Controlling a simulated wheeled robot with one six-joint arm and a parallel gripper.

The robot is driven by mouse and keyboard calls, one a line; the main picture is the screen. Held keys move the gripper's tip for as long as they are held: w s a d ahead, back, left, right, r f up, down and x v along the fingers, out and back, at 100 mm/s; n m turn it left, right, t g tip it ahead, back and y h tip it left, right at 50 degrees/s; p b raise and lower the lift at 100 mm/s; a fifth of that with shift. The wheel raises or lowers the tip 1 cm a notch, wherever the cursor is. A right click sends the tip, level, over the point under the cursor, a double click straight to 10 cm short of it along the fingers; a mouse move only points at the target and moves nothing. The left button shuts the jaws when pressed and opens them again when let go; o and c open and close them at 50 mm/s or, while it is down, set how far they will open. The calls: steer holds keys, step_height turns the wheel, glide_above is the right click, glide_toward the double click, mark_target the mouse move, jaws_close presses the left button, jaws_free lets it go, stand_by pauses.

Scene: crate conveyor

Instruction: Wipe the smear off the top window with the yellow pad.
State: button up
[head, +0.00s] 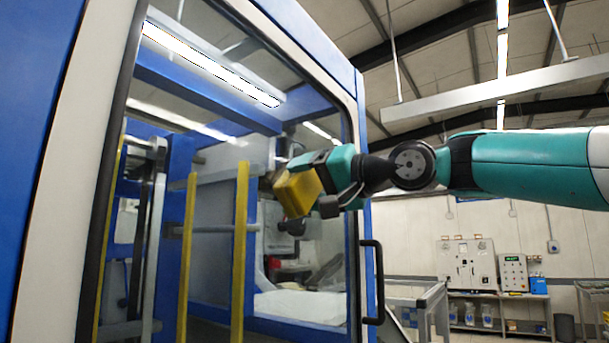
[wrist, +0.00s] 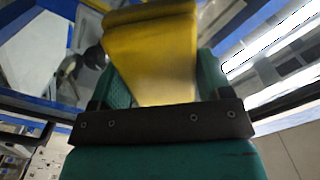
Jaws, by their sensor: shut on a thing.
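The yellow pad (head: 298,192) is held in my gripper (head: 322,184) in front of the right part of the window (head: 215,180) of a blue-framed machine. In the wrist view the pad (wrist: 155,55) sits between the two teal fingers of my gripper (wrist: 160,85), which are shut on it. The pad is tilted and its far end is toward the glass. I cannot tell whether it touches the glass. I cannot make out a smear; reflections of bright lamps cross the upper glass.
A black door handle (head: 376,282) stands out from the frame below my arm. The machine's blue frame (head: 362,120) edges the window on the right. Behind are a grey control cabinet (head: 467,263) and a metal table (head: 425,305). The space right of the machine is open.

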mark_target(322, 189)
steer(key=shift+w+d+p, duration=1)
steer(key=shift+w+d, duration=0.25)
steer(key=shift+w, duration=0.25)
steer(key=shift+a, duration=0.1)
steer(key=shift+s+a+f+b, duration=0.1)
steer(key=shift+s+a+b, duration=0.2)
steer(key=shift+s, duration=0.05)
steer(key=shift+s+a+b, duration=0.9)
steer(key=shift+s+a, duration=0.45)
steer(key=shift+s, duration=0.3)
steer(key=shift+s+a+b, duration=0.6)
steer(key=shift+s+a, duration=0.3)
steer(key=shift+s, duration=0.35)
steer(key=shift+s+a+b, duration=0.55)
steer(key=shift+s+a, duration=0.35)
steer(key=shift+s, duration=0.3)
